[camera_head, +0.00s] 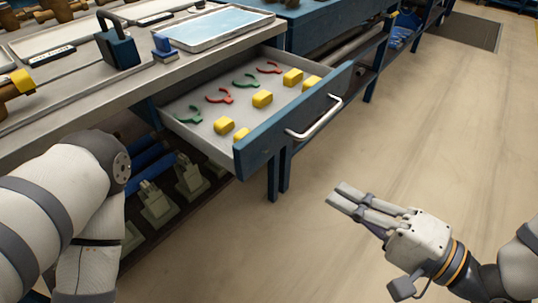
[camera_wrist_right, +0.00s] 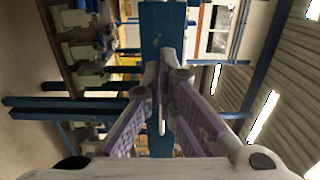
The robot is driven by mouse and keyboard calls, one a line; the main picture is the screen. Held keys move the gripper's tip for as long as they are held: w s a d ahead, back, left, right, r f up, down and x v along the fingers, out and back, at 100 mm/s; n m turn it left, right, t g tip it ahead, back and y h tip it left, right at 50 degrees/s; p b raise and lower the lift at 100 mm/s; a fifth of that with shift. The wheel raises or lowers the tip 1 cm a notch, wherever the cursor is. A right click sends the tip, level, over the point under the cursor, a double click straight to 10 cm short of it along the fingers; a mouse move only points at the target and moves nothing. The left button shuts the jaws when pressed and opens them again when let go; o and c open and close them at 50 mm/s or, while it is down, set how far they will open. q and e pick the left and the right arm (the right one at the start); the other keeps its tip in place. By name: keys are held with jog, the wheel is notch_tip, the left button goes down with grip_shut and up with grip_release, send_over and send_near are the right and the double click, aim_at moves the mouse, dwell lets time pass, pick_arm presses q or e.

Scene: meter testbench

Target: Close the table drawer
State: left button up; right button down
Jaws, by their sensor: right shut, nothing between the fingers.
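The table drawer (camera_head: 250,110) is pulled out from under the bench top, with a blue front (camera_head: 262,155) and a silver bar handle (camera_head: 316,120). It holds yellow blocks and red and green plier-like pieces. My right gripper (camera_head: 348,197) is shut and empty, in front of the drawer and to the right of its front, apart from the handle. In the right wrist view, the shut fingers (camera_wrist_right: 165,75) point toward a blue upright strip (camera_wrist_right: 163,30) that looks like the drawer front. My left arm enters at the left; its gripper is out of sight.
The bench top (camera_head: 140,75) above the drawer carries a padlock-like blue block (camera_head: 118,45), a small blue stamp-like piece (camera_head: 164,48) and a tray (camera_head: 265,21). Grey fixtures (camera_head: 188,175) sit on a lower shelf. The floor (camera_head: 430,130) to the right is clear.

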aim_at(262, 151)
jog(key=x, duration=1.3)
jog(key=shift+w+a+r, duration=0.15)
jog(key=shift+w+a, duration=0.05)
jog(key=shift+a, duration=0.15)
